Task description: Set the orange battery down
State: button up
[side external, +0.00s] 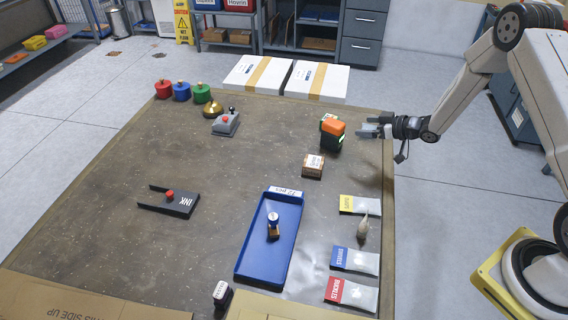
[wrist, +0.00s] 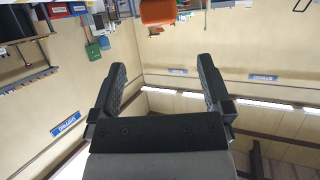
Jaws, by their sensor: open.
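The orange battery (side external: 333,127) sits upright near the far right of the brown table. Below its orange part is a dark body with a green glow; I cannot tell whether that is the battery's own or a charger under it. My gripper (side external: 368,129) is just to the right of it, fingers apart and pointing at it, with a small gap between. In the wrist view my gripper (wrist: 162,64) is open with nothing between its fingers, and an orange block (wrist: 158,12), which looks like the battery, shows beyond the fingertips, cut by the top edge.
A blue tray (side external: 248,262) holds a small item. Labelled packets (side external: 355,260) lie along the right edge. A black forked holder (side external: 180,208) is at left. White boxes (side external: 316,80) stand behind; the table's middle is clear.

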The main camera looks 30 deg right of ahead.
jog(key=s+a+r+m+g+h, duration=0.3)
jog(key=s+a+r+g+h, duration=0.2)
jog(key=s+r, duration=0.3)
jog(key=s+a+r+g, duration=0.1)
jog(key=s+a, duration=0.3)
jog(key=s, duration=0.4)
jog(key=s+a+r+m+g, duration=0.1)
jog(key=s+a+g, duration=0.3)
jog(key=s, duration=0.4)
jog(key=shift+v, duration=0.85)
